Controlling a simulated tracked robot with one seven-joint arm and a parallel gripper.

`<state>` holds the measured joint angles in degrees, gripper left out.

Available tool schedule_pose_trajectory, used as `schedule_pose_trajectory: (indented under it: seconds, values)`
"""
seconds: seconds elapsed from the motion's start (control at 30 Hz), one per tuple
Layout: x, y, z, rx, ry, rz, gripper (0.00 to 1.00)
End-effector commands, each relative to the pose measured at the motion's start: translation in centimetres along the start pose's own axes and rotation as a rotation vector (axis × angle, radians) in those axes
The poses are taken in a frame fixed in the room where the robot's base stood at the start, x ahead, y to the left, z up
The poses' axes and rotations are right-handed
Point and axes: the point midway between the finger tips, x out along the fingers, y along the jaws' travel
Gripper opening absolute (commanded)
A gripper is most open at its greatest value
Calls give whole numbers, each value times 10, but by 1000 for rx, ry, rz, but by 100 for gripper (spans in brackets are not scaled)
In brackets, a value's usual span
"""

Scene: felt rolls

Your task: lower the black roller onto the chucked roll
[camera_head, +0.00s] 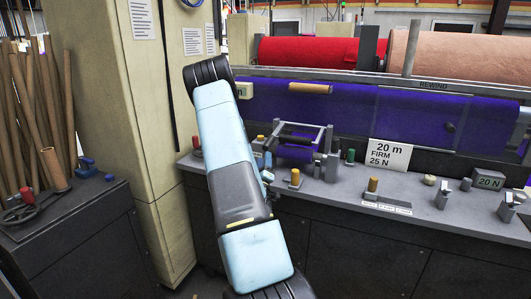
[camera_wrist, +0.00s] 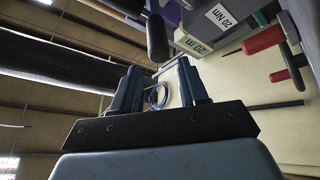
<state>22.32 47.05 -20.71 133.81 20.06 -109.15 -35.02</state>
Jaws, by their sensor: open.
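The black roller (camera_head: 297,141) sits in a small grey frame on the bench in the head view, above a purple felt roll (camera_head: 295,154). Whether the two touch is too small to tell. My gripper (camera_wrist: 158,72) shows in the wrist view with its two blue fingers spread apart and nothing between them. In the head view my arm hides most of the gripper, just left of the frame. A dark, rounded bar end (camera_wrist: 157,38) shows beyond the fingertips in the wrist view, and a long dark cylinder (camera_wrist: 50,60) lies to the left.
A "20 m FIRM 25 N" card (camera_head: 390,155) stands right of the frame. Brass-coloured knobs (camera_head: 295,178) and a green knob (camera_head: 350,156) rise from the bench. A pale column (camera_head: 120,100) stands at left. Red-handled tools (camera_wrist: 264,40) show at right in the wrist view.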

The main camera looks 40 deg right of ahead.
Motion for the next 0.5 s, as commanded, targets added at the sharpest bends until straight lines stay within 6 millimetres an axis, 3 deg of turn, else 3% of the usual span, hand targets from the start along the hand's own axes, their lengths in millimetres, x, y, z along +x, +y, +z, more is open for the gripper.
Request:
schedule_pose_trajectory:
  seconds: [0.2,0.5]
  values:
    - [-26,-1,0,0,-1,-2,44]
    - [-33,-1,-1,0,1,1,44]
